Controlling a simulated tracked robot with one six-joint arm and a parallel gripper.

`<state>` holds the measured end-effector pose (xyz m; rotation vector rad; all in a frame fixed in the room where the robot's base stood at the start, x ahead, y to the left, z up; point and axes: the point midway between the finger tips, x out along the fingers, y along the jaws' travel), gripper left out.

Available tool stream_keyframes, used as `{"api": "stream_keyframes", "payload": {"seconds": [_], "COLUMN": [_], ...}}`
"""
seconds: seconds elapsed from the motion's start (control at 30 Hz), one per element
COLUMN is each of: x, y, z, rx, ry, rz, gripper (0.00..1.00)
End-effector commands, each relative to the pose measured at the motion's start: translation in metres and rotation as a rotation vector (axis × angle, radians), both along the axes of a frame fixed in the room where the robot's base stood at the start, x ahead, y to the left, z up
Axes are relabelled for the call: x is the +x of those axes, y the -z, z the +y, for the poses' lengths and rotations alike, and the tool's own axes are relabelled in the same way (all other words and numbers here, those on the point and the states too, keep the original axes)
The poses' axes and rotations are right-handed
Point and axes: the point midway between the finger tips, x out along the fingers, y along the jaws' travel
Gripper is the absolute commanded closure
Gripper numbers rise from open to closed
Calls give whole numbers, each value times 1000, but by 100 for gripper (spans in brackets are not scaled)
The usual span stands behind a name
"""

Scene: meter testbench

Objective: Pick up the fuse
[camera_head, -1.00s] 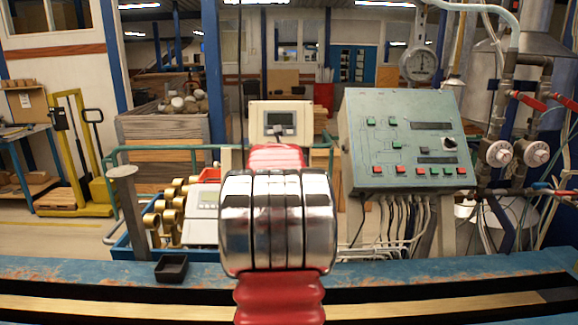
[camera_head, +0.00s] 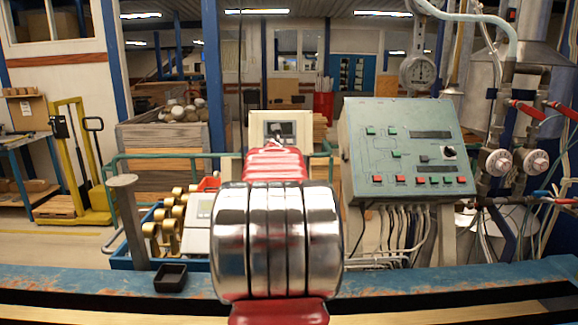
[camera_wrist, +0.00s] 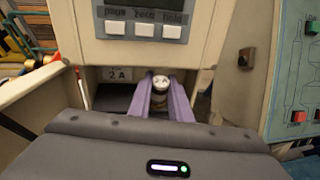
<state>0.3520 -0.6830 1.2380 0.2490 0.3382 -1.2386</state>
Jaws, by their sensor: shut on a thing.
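The fuse (camera_wrist: 161,84) is a small light cylinder with a metallic cap, seen end-on in the wrist view. My gripper (camera_wrist: 160,92) has two purple fingers, shut on the fuse, one on each side. The fuse is at the recess under the front of a cream meter box; whether it is still seated there I cannot tell. A label reading "2 A" (camera_wrist: 118,74) is just left of the fingers. In the head view my own arm hides the gripper and the fuse; the meter box (camera_head: 279,128) shows behind the arm.
A thin red-and-white stick (camera_wrist: 81,90) stands at left. A green control panel (camera_head: 405,150) is right of the meter. A small black tray (camera_head: 171,278) sits on the blue bench edge.

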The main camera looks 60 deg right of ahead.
Motion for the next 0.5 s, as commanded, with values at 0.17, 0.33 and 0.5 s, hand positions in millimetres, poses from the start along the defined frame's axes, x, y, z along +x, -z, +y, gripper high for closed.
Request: {"api": "stream_keyframes", "payload": {"seconds": [0.17, 0.33, 0.5], "x": [-6, -15, -24], "y": [-1, -1, -1], "z": [20, 45, 75], "rx": [-1, -2, -1], "ry": [-1, -2, -2], "rz": [0, 1, -1], "gripper": [100, 100, 100]}}
